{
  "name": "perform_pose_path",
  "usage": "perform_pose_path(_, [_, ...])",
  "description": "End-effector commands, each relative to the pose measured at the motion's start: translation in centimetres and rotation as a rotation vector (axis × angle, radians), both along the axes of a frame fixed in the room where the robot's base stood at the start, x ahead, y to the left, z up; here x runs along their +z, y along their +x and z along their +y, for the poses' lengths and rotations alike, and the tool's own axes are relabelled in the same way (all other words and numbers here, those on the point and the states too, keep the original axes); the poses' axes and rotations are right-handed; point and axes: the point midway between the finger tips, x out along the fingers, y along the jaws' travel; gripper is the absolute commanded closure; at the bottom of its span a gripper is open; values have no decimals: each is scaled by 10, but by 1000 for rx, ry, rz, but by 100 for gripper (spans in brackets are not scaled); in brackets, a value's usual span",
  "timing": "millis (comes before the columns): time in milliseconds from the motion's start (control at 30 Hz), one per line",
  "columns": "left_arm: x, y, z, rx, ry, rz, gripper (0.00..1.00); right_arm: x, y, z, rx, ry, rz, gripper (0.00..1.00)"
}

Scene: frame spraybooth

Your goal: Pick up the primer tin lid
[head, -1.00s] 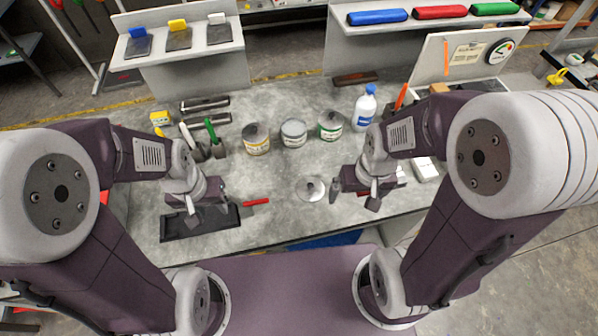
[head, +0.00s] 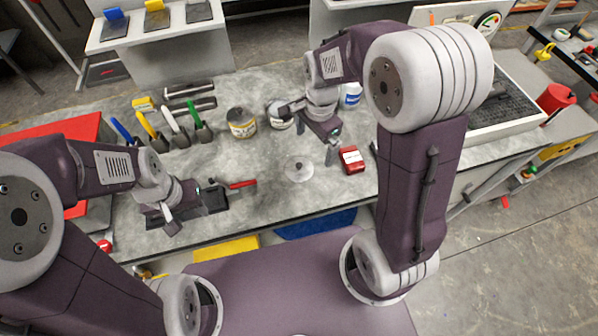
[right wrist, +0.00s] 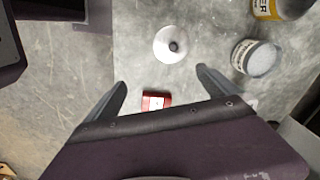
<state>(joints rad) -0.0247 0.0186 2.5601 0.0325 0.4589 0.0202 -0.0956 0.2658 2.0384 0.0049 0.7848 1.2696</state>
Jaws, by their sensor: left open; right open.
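The tin lid (head: 299,170), a round silver disc with a small dark knob, lies flat on the grey bench. It also shows in the right wrist view (right wrist: 174,44), ahead of the fingers. My right gripper (head: 312,132) is open and empty above the bench, on the tin side of the lid and apart from it. Its fingers (right wrist: 163,92) are spread in the right wrist view. A yellow-labelled tin (head: 241,122) stands behind the lid. A grey tin (right wrist: 257,58) stands beside it, partly hidden by my right gripper in the head view. My left gripper (head: 194,207) is open over a black tray.
A red box (head: 351,160) lies right of the lid. A red-handled tool (head: 243,184) lies by the black tray (head: 216,201). Several coloured-handled brushes (head: 167,130) and a white-blue bottle (head: 351,95) stand on the bench.

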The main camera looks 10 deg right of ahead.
Motion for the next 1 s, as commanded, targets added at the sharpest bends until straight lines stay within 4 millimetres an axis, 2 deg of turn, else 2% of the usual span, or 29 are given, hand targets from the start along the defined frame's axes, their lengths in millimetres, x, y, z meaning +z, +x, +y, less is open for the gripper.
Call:
perform_pose_path(33, [-17,0,0,0,0,0,58,-22,17,10,-25,-1,11,0])
perform_pose_path(100, [-25,0,0,0,0,0,58,-40,31,21,3,-4,20,0])
perform_pose_path(200, [-29,0,0,0,0,0,58,-58,28,29,27,-9,53,0])
perform_pose_path(333, [-27,0,0,0,0,0,58,-58,27,31,33,-10,54,0])
perform_pose_path(533, [-25,0,0,0,0,0,58,-88,27,31,33,-10,56,0])
perform_pose_path(767, [-23,0,0,0,0,0,58,-100,28,31,33,-10,55,0])
perform_pose_path(1000, [-19,0,0,0,0,0,58,-141,30,34,33,-10,55,0])
